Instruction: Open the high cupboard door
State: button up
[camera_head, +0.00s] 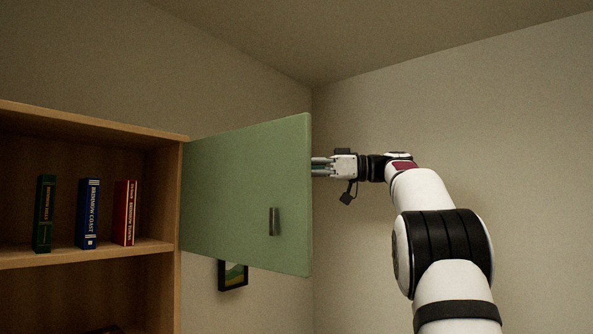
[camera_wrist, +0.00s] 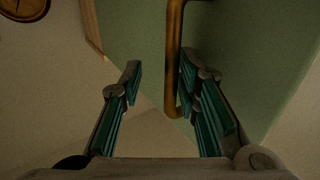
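The green cupboard door (camera_head: 235,190) stands swung well out from the right side of the wooden cupboard (camera_head: 178,190). A short grey fitting (camera_head: 274,221) sits on the face I see in the head view. My gripper (camera_head: 318,167) is at the door's outer edge, partly hidden behind it. In the wrist view, a brass bar handle (camera_wrist: 173,60) stands in front of the green door (camera_wrist: 260,40). My gripper (camera_wrist: 160,72) is open there, its fingers apart. The bar lies between them, close to the right finger; whether they touch I cannot tell.
A green book (camera_head: 44,214), a blue book (camera_head: 89,213) and a red book (camera_head: 125,213) stand on the open shelf. A framed picture (camera_head: 233,275) hangs below the door. A round dark-gold object (camera_wrist: 22,8) shows on the wall.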

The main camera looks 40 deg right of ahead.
jog(key=v, duration=1.2)
jog(key=shift+s, duration=0.2)
dwell(0.5)
